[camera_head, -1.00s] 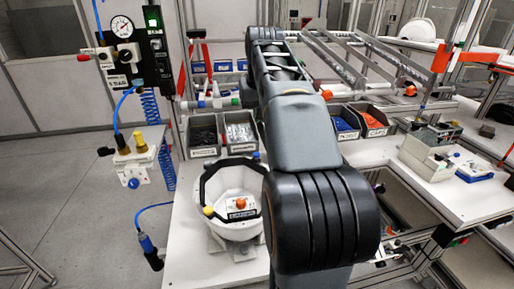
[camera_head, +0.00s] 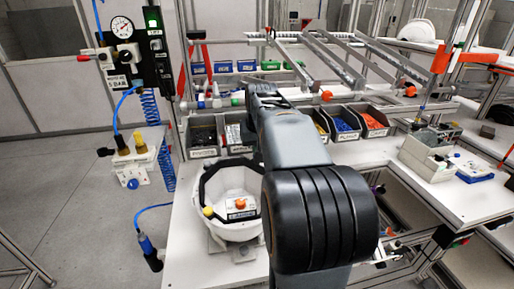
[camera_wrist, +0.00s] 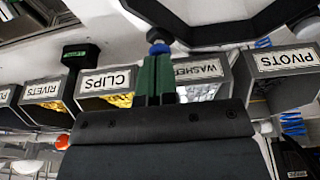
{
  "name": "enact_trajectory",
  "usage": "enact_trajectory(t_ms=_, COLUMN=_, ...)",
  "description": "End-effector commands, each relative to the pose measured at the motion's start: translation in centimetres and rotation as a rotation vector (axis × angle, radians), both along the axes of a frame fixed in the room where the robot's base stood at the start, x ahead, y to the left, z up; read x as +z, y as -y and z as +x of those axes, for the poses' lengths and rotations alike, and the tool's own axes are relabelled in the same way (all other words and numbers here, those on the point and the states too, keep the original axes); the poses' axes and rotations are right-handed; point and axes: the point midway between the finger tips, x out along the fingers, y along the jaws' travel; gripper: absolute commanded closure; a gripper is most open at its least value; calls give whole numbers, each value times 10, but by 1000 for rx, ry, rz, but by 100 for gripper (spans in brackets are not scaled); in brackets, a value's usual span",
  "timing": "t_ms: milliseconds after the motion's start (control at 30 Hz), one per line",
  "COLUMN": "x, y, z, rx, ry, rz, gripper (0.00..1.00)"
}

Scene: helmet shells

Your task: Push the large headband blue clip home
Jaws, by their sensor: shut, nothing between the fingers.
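The white helmet shell (camera_head: 235,231) sits on a stand on the bench, with the large black headband (camera_head: 207,178) around its opening. A yellow clip (camera_head: 208,212) shows at the headband's left side. In the wrist view the dark headband (camera_wrist: 225,32) crosses the top. A blue clip (camera_wrist: 159,48) with a dark rounded end is beside it, right at my fingertips. My gripper (camera_wrist: 158,58) is shut, with green fingers and nothing between them. Whether the tips touch the clip, and how far it is seated, I cannot tell. My arm hides the gripper in the head view.
Parts bins stand behind the shell, including the blue parts bin (camera_head: 343,125) and red parts bin (camera_head: 373,121). The wrist view shows labelled bins, such as the pivots bin (camera_wrist: 285,61). An orange-knobbed block (camera_head: 240,206) shows inside the shell. A hanging tool (camera_head: 149,250) is at left.

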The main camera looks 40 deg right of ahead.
Motion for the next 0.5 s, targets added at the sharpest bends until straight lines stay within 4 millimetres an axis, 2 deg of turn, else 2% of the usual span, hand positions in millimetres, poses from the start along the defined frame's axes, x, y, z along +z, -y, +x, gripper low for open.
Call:
enact_trajectory(t_ms=267, x=-1, y=0, z=0, rx=0, ry=0, rz=0, gripper=100)
enact_trajectory(t_ms=500, x=-26, y=0, z=0, rx=0, ry=-1, rz=0, gripper=100)
